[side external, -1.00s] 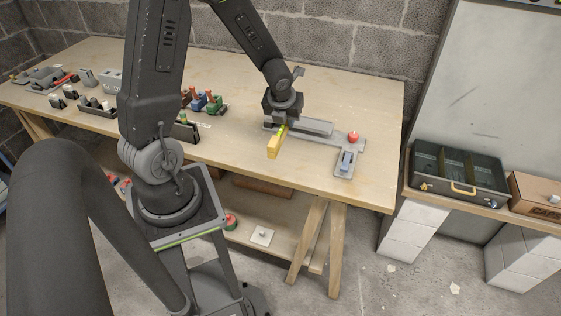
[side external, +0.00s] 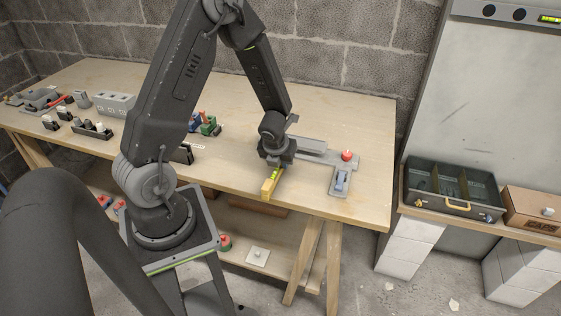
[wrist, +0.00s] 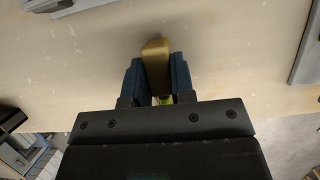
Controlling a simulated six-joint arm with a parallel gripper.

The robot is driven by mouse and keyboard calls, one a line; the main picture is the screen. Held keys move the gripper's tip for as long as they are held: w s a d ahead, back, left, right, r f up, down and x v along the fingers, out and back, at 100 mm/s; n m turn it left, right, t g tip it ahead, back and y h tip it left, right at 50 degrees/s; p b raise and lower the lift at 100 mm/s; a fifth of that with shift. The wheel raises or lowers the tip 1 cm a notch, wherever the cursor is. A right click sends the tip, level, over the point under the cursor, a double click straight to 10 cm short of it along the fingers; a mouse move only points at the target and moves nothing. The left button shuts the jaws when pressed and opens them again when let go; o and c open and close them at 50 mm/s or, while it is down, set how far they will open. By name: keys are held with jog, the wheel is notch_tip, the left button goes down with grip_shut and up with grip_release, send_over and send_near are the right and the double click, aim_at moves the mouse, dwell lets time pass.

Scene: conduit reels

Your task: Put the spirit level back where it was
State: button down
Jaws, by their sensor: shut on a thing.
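The yellow spirit level (side external: 270,184) with a green vial is held by my gripper (side external: 275,164) above the front part of the wooden bench, near its front edge. I cannot tell whether it touches the bench top. In the wrist view, the blue-padded fingers of my gripper (wrist: 156,82) are shut on the level (wrist: 155,58); its far end sticks out between them and the rest is mostly hidden by the gripper body.
A green toolbox (side external: 452,187) and a cardboard box (side external: 533,209) stand on the right shelf. The bench (side external: 340,110) behind is clear.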

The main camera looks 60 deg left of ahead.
jog(key=shift+f, duration=0.25)
jog(key=shift+f, duration=0.15)
jog(key=c, duration=1)
grip_release()
jog(key=shift+o, duration=0.2)
